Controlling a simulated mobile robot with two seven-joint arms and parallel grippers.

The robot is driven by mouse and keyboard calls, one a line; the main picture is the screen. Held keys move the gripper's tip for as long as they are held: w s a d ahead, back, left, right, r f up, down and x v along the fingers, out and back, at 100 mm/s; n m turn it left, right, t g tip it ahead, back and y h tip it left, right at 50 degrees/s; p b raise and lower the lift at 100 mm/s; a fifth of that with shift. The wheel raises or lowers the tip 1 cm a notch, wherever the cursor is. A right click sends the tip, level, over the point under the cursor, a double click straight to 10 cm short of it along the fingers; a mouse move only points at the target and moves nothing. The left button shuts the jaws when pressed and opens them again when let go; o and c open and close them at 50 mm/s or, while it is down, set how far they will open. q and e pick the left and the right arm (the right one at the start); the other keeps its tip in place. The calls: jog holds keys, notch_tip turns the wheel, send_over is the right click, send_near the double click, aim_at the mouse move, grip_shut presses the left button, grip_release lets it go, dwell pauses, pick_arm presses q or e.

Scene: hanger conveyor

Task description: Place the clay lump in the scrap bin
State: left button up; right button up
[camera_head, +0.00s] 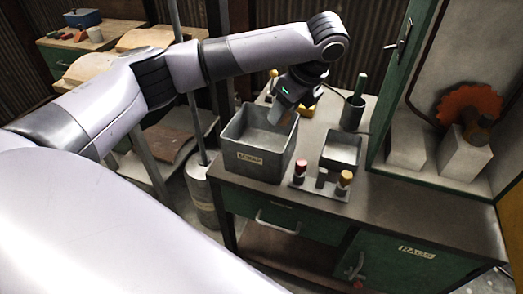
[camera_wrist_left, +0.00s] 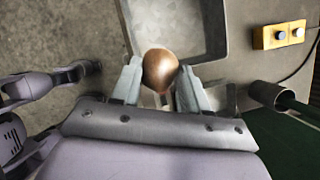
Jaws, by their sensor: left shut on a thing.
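The clay lump, a smooth brown rounded piece (camera_wrist_left: 160,70), sits between the two fingers of my left gripper (camera_wrist_left: 161,88), which is shut on it. In the head view my left gripper (camera_head: 281,106) points down over the back right part of a grey open bin (camera_head: 262,160) with a label on its front. The lump is hard to make out there. In the left wrist view the bin's grey walls (camera_wrist_left: 215,30) show beyond and beneath the lump, which is held above. I cannot tell the exact height. My right gripper is not seen.
A small grey tray (camera_head: 341,150) and a plate with red and yellow knobs stand right of the bin. A yellow button box (camera_wrist_left: 279,35) lies nearby. A green cabinet with an orange wheel (camera_head: 468,104) is at right.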

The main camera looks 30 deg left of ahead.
pick_arm(q)
jog(key=w+a+r+m+t+h, duration=0.4)
jog(key=a+m, duration=0.4)
jog(key=m, duration=0.4)
jog(key=m+b, duration=0.1)
jog(key=m, duration=0.1)
send_near(266, 142)
jog(key=shift+g, duration=0.3)
jog(key=x, duration=0.6)
jog(key=shift+w+d, duration=0.15)
jog(key=shift+r, duration=0.1)
jog(key=o, duration=1.1)
